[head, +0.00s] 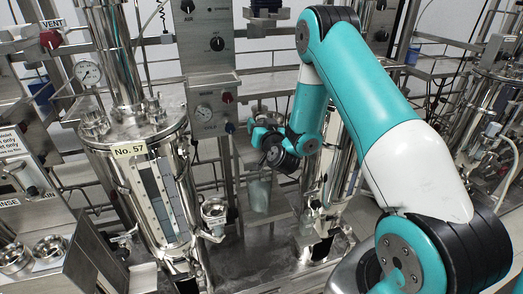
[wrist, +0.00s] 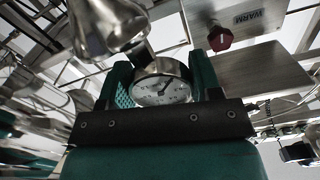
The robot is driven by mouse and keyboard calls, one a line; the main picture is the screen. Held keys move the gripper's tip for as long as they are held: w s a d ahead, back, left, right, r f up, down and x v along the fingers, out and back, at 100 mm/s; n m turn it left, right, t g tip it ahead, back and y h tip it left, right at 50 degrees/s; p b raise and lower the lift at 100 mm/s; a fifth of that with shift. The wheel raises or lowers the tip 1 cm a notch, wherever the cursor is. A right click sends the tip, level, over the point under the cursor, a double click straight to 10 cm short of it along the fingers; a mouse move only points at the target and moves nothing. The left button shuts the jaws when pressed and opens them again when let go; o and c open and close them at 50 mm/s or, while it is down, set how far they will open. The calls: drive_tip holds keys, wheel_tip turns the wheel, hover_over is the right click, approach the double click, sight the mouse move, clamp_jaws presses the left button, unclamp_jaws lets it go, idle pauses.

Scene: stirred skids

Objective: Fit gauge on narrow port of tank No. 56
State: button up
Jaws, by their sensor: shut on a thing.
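My gripper (wrist: 163,72) is shut on a gauge (wrist: 161,88), a round metal case with a white dial, its face toward the wrist camera. In the head view my gripper (head: 268,150) is in the air right of the tank labelled No. 57 (head: 138,185); the gauge cannot be made out there. Another steel tank (head: 342,165) stands behind my arm, partly hidden, with no number readable. No label No. 56 shows, and I cannot tell which port is narrow. A shiny metal fitting (wrist: 108,28) is close above and left of the gauge in the wrist view.
A dial gauge (head: 88,72) stands on the left of tank No. 57. A control panel (head: 208,60) with knobs rises behind. A plate marked WARM with a red knob (wrist: 220,38) is near my gripper. Another tank (head: 490,100) is at far right; pipes and rails crowd the background.

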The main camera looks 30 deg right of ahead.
drive_tip(key=shift+f+b, duration=0.8)
drive_tip(key=shift+f, duration=1.85)
drive_tip(key=shift+f, duration=0.1)
drive_tip(key=o, duration=1)
